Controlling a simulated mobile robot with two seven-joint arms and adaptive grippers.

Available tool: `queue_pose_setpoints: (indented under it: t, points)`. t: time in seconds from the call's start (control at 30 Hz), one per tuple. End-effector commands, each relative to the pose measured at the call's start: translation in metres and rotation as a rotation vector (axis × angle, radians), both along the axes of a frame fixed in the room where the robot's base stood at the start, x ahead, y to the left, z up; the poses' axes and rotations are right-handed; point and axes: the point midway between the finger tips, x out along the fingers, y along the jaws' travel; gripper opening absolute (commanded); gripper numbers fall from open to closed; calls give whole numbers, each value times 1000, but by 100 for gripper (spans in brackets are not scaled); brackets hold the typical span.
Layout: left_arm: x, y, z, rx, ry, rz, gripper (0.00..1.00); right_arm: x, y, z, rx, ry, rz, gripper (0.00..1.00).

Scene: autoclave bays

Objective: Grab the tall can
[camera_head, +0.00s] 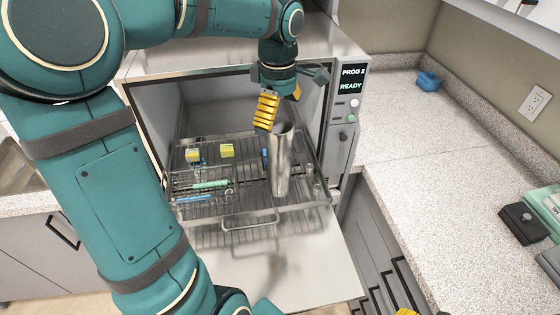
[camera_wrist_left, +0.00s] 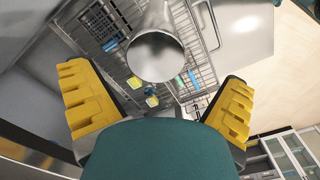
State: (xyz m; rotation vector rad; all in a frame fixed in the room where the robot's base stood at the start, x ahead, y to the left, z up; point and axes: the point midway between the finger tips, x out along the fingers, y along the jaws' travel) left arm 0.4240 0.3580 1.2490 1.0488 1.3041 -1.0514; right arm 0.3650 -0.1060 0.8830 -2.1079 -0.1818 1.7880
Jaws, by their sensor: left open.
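The tall can (camera_head: 281,162) is a shiny metal cylinder standing upright on the right part of the wire rack (camera_head: 248,222) pulled out of the autoclave. It also shows in the left wrist view (camera_wrist_left: 155,52), beyond the fingers, with its round end facing the camera. My left gripper (camera_head: 272,108) is just above and behind the can's top, near the autoclave opening. In the left wrist view its yellow fingers (camera_wrist_left: 158,108) are wide apart with nothing between them. Only a bit of yellow at the bottom edge of the head view may belong to my right gripper.
Yellow blocks (camera_head: 227,150), a green tool (camera_head: 211,184) and a blue tool (camera_head: 193,199) lie left of the can on the rack. Small clear glass pieces (camera_head: 316,188) stand at its right. The autoclave's control panel (camera_head: 346,110) reads READY. The right counter is mostly clear.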

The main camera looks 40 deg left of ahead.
Motion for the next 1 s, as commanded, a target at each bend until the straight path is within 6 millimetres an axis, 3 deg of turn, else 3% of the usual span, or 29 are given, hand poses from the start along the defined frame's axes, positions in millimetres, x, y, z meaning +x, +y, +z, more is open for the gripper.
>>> queue_pose_setpoints:
  t: [0.27, 0.53, 0.87, 0.97, 1.0]
  points:
    - [1, 1, -21, 0, 1, 1, 100, 0, 0, -2, -1, 0, 0, 47]
    - [3, 3, -58, -1, 2, 1, 100, 0, 0, -3, -1, 0, 0, 47]
    - [4, 2, -65, -2, -2, 0, 100, 0, 0, -3, -1, 0, 0, 47]
    - [4, 2, -65, -2, -2, 0, 72, 0, 0, -3, -1, 0, 0, 47]
    - [4, 2, -65, -2, -2, 0, 58, 0, 0, -3, -1, 0, 0, 47]
